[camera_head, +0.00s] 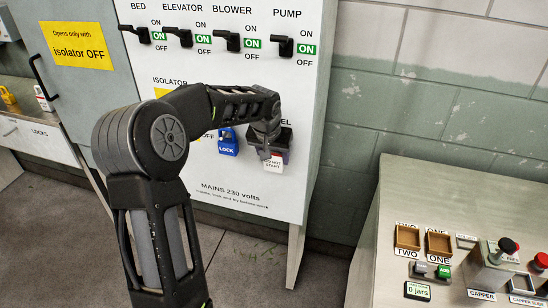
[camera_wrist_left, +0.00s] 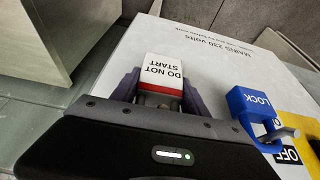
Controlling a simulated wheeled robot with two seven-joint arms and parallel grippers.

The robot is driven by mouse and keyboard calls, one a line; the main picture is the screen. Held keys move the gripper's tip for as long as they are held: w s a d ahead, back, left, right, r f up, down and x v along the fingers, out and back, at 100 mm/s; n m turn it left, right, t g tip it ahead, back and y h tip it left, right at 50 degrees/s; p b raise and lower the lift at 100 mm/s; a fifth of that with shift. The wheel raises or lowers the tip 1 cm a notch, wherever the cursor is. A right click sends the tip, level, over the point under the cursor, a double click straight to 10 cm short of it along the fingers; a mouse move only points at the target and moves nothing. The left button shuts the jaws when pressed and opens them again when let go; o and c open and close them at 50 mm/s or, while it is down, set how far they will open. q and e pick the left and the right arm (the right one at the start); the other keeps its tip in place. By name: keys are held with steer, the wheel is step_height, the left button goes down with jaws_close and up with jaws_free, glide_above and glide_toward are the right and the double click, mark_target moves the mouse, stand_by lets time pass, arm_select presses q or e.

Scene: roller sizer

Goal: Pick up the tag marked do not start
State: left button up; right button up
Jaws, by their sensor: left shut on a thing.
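The tag marked DO NOT START (camera_head: 273,164) is white with a red band. It is at the dark holder (camera_head: 286,140) on the lower right of the white panel. My left gripper (camera_head: 265,150) reaches down to it and is shut on it. The fingertips and the tag's lower part are mostly hidden there. I cannot tell whether the tag is clear of the holder. My right gripper is not in view.
A blue lock (camera_head: 228,145) hangs left of the tag; it also shows in the left wrist view (camera_wrist_left: 250,103). Several black switch handles (camera_head: 233,41) line the panel's top. A bench (camera_head: 385,225) with trays and buttons stands at the right. Bare floor lies below.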

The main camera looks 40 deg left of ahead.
arm_select(q)
steer(key=shift+r, duration=0.1)
steer(key=shift+r+b, duration=0.3)
steer(key=shift+r, duration=0.2)
steer(key=shift+s+d+r, duration=0.1)
steer(key=shift+s, duration=0.15)
steer(key=s+d+b, duration=0.2)
steer(key=s+d, duration=0.1)
steer(key=s, duration=0.5)
steer(key=s+d+b, duration=0.2)
steer(key=s+b, duration=0.1)
steer(key=s, duration=0.5)
steer(key=shift+s+d, duration=0.25)
steer(key=shift+d, duration=0.15)
